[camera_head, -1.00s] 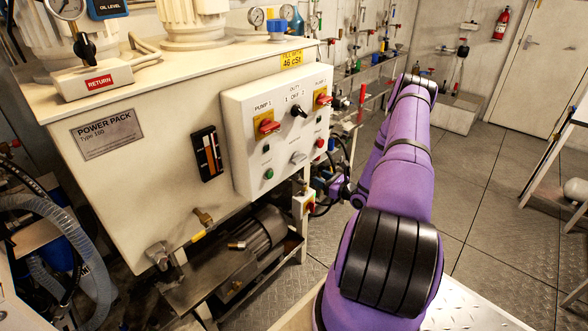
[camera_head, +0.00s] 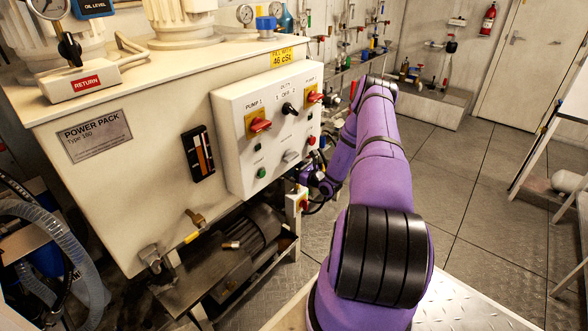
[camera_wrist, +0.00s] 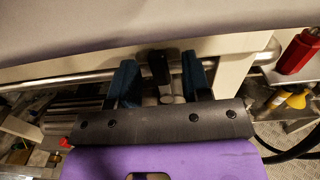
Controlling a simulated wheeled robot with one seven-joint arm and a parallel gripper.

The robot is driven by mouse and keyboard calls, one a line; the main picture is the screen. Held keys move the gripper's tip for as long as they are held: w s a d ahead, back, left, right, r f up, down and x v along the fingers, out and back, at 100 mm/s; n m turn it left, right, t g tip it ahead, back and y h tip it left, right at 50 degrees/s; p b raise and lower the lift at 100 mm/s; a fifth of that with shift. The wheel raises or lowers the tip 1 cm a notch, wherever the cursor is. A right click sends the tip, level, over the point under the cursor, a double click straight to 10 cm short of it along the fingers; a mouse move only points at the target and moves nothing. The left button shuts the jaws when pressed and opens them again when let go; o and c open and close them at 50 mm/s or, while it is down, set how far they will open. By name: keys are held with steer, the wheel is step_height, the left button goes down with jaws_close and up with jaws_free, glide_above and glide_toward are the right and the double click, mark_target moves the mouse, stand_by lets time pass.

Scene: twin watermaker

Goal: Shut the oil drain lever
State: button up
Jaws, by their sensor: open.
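The power pack tank (camera_head: 130,185) stands at left in the head view. Low on its front is a small brass valve (camera_head: 196,217) with a yellow part (camera_head: 192,237) beside it, which looks like the oil drain lever. A second metal fitting (camera_head: 150,257) sits further left. My gripper's wrist end shows at the tank's right side; its fingers are not clear there. In the wrist view my gripper (camera_wrist: 160,80) is open, with two dark teal fingers apart. A dark upright piece (camera_wrist: 159,66) shows between them; I cannot tell what it is or whether anything touches it.
A control box (camera_head: 268,130) with red switches juts from the tank front. A motor (camera_head: 250,235) sits on a tray below the tank. Open floor (camera_head: 470,190) lies to the right.

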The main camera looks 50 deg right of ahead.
steer(key=shift+w, duration=0.1)
jaws_close()
steer(key=shift+a+n, duration=0.2)
steer(key=shift+n, duration=0.1)
steer(key=a+f+n, duration=0.4)
steer(key=f+n, duration=0.1)
steer(key=n, duration=1.1)
steer(key=shift+s+a+n, duration=0.25)
steer(key=shift+a+n, duration=0.15)
steer(key=shift+f, duration=0.15)
stand_by(0.4)
